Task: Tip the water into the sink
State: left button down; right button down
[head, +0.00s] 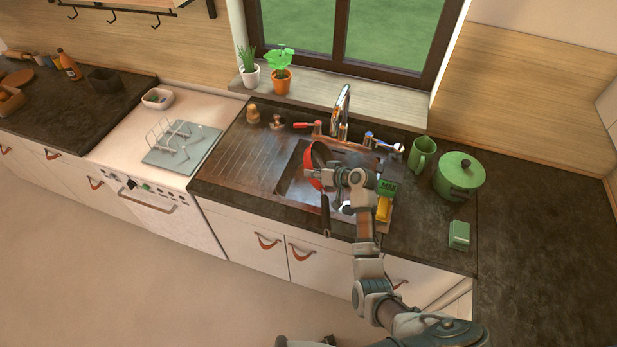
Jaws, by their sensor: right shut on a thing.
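The sink (287,186) is a dark basin set in the counter below the window. My right gripper (328,178) is over it, shut on a red pan (313,162). The pan is tipped up on its side, with its red rim standing steeply over the basin. A dark handle (325,217) hangs down by the sink's front edge, and it seems to belong to the pan. My wrist hides part of the pan and of the basin. I cannot make out any water in the pan or in the sink.
The faucet (340,105) stands behind the sink. A green mug (422,155), a green pot (459,176) and a green box (459,235) are to the right. A yellow sponge-like item (383,209) lies close beside my wrist.

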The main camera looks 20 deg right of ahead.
jog(key=shift+d+y, duration=0.2)
jog(key=shift+y, duration=0.1)
jog(key=shift+s+d+m+t+y+b, duration=0.1)
jog(key=shift+d+m+t+y+b, duration=0.35)
jog(key=shift+b, duration=0.45)
jog(key=shift+s+d+y+b, duration=0.1)
jog(key=shift+d+y+b, duration=0.25)
jog(key=shift+d+b, duration=0.25)
jog(key=shift+d+t+b, duration=0.2)
jog(key=shift+t+b, duration=0.15)
jog(key=shift+t, duration=0.1)
jog(key=shift+s+a+r+y, duration=0.1)
jog(key=shift+a+r+y, duration=0.1)
jog(key=shift+y, duration=0.1)
jog(key=shift+a+r, duration=0.1)
jog(key=shift+a, duration=0.05)
pick_arm(q)
notch_tip(320, 180, down, 5)
jog(key=shift+s+d+r, duration=0.1)
jog(key=shift+r, duration=0.05)
jog(key=shift+d, duration=0.25)
pick_arm(e)
jog(key=shift+d, duration=0.4)
pick_arm(q)
jog(key=shift+a, duration=0.1)
pick_arm(e)
jog(key=shift+a, duration=0.3)
